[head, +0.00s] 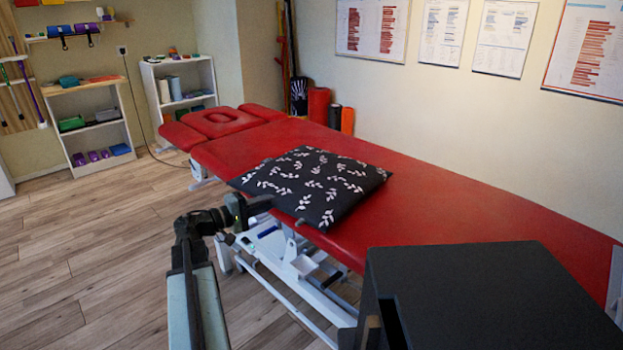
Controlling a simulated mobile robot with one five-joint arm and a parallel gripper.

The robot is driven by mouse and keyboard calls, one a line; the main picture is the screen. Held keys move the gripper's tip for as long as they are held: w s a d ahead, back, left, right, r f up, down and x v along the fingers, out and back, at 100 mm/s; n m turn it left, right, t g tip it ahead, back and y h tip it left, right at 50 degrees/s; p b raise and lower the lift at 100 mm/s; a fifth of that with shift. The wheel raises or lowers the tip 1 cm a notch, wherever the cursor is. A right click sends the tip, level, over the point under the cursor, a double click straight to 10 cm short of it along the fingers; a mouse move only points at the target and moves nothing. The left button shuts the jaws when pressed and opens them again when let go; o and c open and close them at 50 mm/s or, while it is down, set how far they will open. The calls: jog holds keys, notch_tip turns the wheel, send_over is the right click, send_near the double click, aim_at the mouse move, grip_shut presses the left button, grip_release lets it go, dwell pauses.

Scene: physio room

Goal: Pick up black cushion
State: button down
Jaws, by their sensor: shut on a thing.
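The black cushion (322,184) with a white leaf pattern lies on the red treatment table (445,215), near its left edge. It looks flat, with its near corner close to the table's edge. My gripper (262,203) reaches in from the lower left and is shut on the cushion's near left edge. The fingertips are small and partly hidden against the dark fabric. I cannot tell whether the cushion is lifted off the table.
The table's white metal frame (300,264) stands below on the wooden floor (95,240). Two low shelves (180,90) with therapy items stand at the back left. Red and black rolls (318,105) stand behind the table. The floor at left is clear.

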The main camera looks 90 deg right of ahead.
dwell(0.4)
notch_tip(320, 180, up, 10)
jog(key=p, duration=1)
jog(key=shift+r, duration=0.15)
